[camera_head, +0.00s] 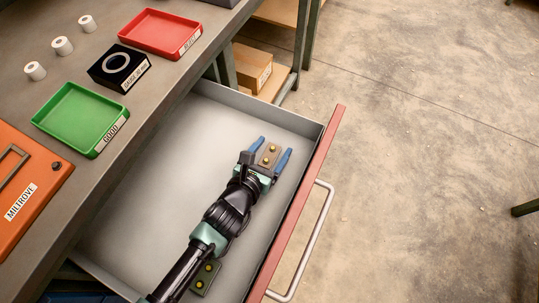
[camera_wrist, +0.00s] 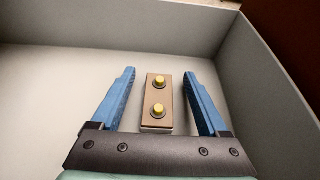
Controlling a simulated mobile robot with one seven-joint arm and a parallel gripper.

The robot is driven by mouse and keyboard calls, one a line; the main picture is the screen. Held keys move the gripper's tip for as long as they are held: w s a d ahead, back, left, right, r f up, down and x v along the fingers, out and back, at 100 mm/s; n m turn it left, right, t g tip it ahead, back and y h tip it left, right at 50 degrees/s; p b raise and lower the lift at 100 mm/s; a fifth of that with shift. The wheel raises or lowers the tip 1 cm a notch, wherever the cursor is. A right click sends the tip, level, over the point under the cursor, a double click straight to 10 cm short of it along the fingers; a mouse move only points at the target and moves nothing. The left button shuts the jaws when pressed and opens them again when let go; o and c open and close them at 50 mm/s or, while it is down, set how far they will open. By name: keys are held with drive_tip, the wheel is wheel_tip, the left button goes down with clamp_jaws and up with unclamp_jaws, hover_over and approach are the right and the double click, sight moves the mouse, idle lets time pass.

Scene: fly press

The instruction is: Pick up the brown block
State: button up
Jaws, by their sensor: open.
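The brown block (camera_head: 269,155) is a small flat piece with two yellow knobs on top. It lies in the open drawer (camera_head: 160,178), near its far right corner. My gripper (camera_head: 276,146) is inside the drawer, open, with a blue finger on each side of the block. In the wrist view the brown block (camera_wrist: 158,103) sits between the open fingers of my gripper (camera_wrist: 163,80), with a gap on both sides. A second block (camera_head: 205,278), dark green with yellow knobs, lies in the drawer beside my arm and is partly hidden by it.
The drawer's red front (camera_head: 300,195) and metal handle (camera_head: 302,243) are at the right. The bench holds a green tray (camera_head: 107,145), a red tray (camera_head: 193,48), a black box (camera_head: 105,80), an orange case (camera_head: 58,187) and several white rolls (camera_head: 62,46).

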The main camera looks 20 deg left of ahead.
clamp_jaws()
idle(0.4)
